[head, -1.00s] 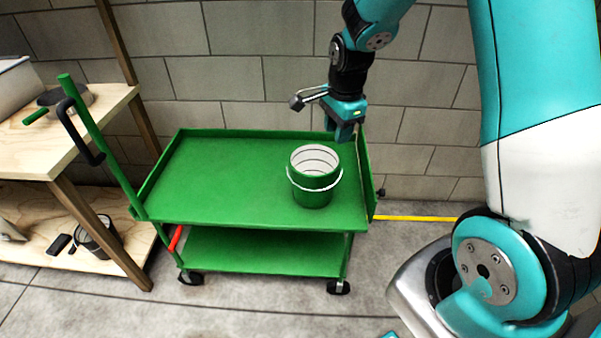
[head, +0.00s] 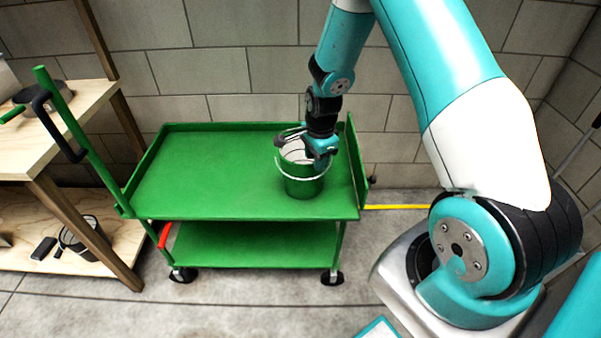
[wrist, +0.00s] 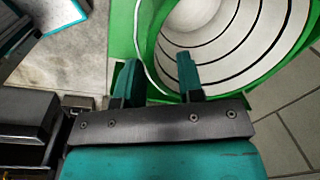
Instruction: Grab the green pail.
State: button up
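The green pail (head: 303,187) stands upright on the top deck of the green cart (head: 215,185), near its right end. It has a white ringed inside and a thin pale handle hanging over its near side. My gripper (head: 320,164) is at the pail's right rim, pointing down. In the wrist view my gripper (wrist: 158,72) has its two fingers apart, with the pail's green rim running between them. One finger is over the pail's white inside (wrist: 205,20) and the other is outside. I cannot tell how deep the fingers reach.
The cart's raised right end wall (head: 355,165) stands close to the gripper. The deck left of the pail is bare. A wooden bench (head: 80,115) with items on it stands at the left. A block wall (head: 225,70) is behind. A yellow line (head: 400,207) marks the floor.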

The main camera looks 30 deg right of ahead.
aim_at(314, 176)
jog(key=f, duration=0.3)
jog(key=shift+w+f, duration=0.15)
jog(key=shift+w, duration=0.1)
grip_shut()
jog(key=shift+r, duration=0.2)
